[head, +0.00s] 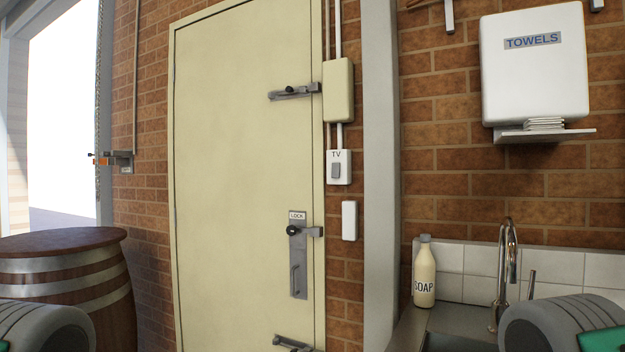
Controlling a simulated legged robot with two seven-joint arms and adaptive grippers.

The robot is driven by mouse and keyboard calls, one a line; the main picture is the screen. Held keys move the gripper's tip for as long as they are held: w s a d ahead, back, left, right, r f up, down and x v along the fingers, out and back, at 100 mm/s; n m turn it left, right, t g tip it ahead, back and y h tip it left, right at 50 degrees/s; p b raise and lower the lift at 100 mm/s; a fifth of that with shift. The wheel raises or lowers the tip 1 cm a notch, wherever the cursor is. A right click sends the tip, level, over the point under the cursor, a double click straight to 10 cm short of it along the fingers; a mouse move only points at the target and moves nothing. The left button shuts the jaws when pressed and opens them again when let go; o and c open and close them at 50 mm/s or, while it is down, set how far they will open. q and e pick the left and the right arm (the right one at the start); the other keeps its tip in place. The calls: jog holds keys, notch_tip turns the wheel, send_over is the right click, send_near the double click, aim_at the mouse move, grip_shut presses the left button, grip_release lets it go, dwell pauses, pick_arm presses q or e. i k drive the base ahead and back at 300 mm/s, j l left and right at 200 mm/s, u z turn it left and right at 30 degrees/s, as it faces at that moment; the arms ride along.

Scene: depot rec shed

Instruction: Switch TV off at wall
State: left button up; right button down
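The TV switch (344,160) is a small white wall plate marked "TV" with a grey rocker (336,171). It is on the brick wall just right of the cream door, below a cream box (338,90) joined to it by conduit. I cannot tell which way the rocker is set. Grey rounded parts of my arms show at the bottom left and bottom right corners, well away from the switch. The fingers of both grippers are out of view.
A closed cream door (240,170) has bolts and a lock plate (298,255). A blank white plate (349,220) is below the switch. A grey post (380,180) stands to its right, then a sink with tap (510,265), soap bottle (424,275) and towel dispenser (535,75). A barrel (65,270) is left.

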aim_at(336, 167)
jog(key=i+j, duration=1.25)
jog(key=j, duration=0.15)
jog(key=i, duration=0.2)
jog(key=j+u, duration=0.05)
jog(key=j, duration=0.05)
